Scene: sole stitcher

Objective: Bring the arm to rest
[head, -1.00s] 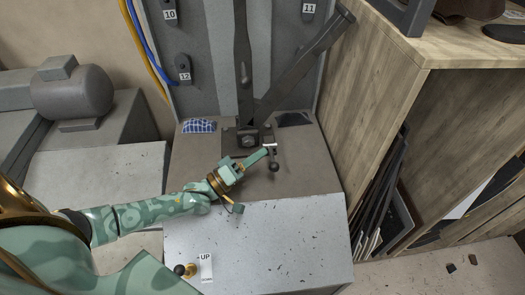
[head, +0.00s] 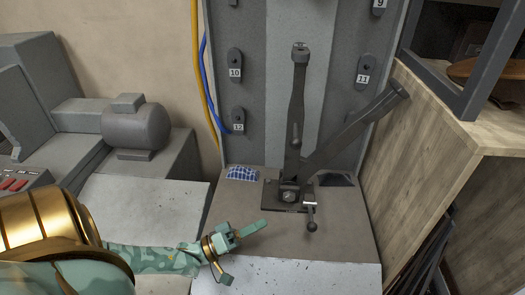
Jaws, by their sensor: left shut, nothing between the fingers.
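My left arm comes in from the lower left, green with a gold shoulder. Its gripper (head: 257,227) is shut and empty over the grey-brown bed of the machine (head: 335,235). The gripper is apart from the small dark crank with a ball end (head: 311,216), which hangs at the lever base to its right. My right gripper is not in view.
An upright dark lever (head: 298,110) and a slanted one (head: 350,130) rise from the base. Behind stands a grey panel with numbered hooks (head: 235,65). A wooden cabinet (head: 440,130) stands close on the right. A grey motor (head: 137,130) sits at left.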

